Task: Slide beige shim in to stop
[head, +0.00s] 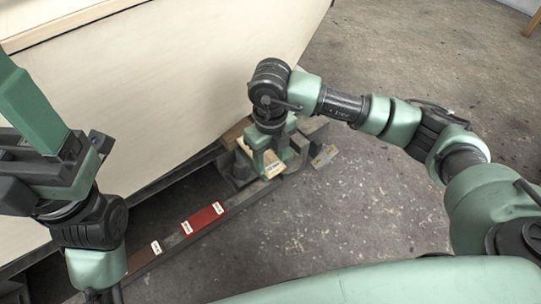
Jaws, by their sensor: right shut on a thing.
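My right gripper (266,162) points down beside the hull, at the far part of a low rail. It is shut on a small pale piece, which looks like the beige shim (245,148); its fingers cover much of it. I cannot tell how far the shim is in, or whether it touches a stop. The plywood hull (170,80) rises behind the gripper. My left gripper (35,150) is raised at the left edge, away from the rail, and its jaws do not show clearly.
A red labelled shim (203,219) and a dark brown labelled one (145,257) lie on the long low rail (240,196). Grey supports stand under the hull. The concrete floor (330,225) to the right is clear.

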